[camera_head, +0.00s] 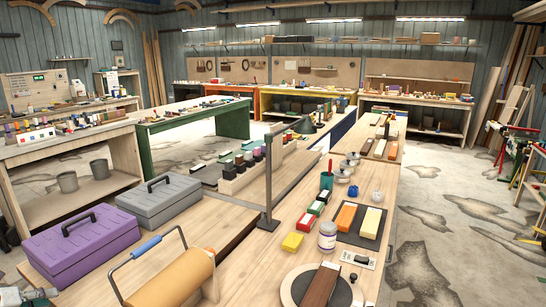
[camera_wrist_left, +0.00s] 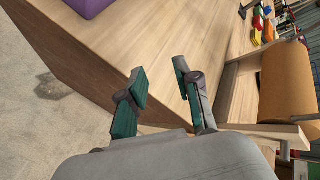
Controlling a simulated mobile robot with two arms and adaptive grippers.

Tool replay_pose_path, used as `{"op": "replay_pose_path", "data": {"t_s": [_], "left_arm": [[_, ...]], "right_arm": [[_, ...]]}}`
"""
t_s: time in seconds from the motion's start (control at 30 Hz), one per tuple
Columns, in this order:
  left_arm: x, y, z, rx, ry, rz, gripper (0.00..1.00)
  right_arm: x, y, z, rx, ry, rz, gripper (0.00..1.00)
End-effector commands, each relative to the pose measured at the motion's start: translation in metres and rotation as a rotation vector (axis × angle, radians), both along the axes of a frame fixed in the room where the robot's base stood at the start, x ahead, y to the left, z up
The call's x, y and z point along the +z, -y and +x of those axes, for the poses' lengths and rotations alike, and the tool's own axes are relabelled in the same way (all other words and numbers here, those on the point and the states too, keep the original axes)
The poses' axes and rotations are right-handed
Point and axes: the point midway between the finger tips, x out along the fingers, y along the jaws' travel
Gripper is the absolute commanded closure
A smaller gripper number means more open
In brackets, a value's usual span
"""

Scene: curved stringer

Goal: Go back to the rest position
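My left gripper (camera_head: 14,296) shows only in part at the bottom left corner of the head view, beside the purple toolbox. In the left wrist view my left gripper (camera_wrist_left: 160,72) has its two teal and grey fingers spread apart with nothing between them. It is beside and above the edge of the wooden bench (camera_wrist_left: 165,45). My right gripper is in neither view.
A purple toolbox (camera_head: 82,246) and a grey toolbox (camera_head: 160,203) stand on the near bench, with a brown roll (camera_head: 172,284) under a metal handle. Sharpening stones and jars (camera_head: 327,237) cover the bench to the right. Bare floor (camera_head: 450,235) lies at right.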

Motion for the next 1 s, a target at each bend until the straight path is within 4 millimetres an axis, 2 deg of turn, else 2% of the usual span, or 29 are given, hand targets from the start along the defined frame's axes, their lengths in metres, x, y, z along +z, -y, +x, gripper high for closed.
{"op": "replay_pose_path", "data": {"t_s": [0.03, 0.1, 0.17, 0.27, 0.3, 0.43, 0.6, 0.83, 0.9, 1.0], "left_arm": [[-0.034, -0.014, -0.017, 0.131, -0.009, -0.059, 0.67], [-0.069, -0.039, -0.041, 0.341, -0.002, -0.141, 0.67], [-0.097, -0.063, -0.069, 0.524, -0.001, -0.204, 0.67], [-0.135, -0.101, -0.122, 0.802, -0.004, -0.278, 0.67], [-0.148, -0.115, -0.146, 0.905, -0.006, -0.301, 0.67], [-0.183, -0.155, -0.228, 1.222, -0.012, -0.348, 0.67], [-0.209, -0.191, -0.332, 1.565, -0.011, -0.362, 0.67], [-0.222, -0.213, -0.453, 1.922, 0.001, -0.336, 0.67], [-0.258, -0.178, -0.453, 1.924, -0.05, -0.389, 0.67], [-0.297, -0.137, -0.465, 1.946, -0.115, -0.437, 0.67]], "right_arm": [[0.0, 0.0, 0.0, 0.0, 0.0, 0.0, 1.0], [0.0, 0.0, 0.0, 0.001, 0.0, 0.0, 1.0], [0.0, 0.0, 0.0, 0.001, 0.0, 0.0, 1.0], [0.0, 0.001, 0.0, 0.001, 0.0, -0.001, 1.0], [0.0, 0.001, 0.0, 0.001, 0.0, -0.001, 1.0], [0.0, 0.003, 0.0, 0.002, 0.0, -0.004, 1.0], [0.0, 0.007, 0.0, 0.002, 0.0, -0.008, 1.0], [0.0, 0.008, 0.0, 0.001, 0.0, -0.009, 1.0], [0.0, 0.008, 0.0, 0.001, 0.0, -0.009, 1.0], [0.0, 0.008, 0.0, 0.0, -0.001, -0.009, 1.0]]}}
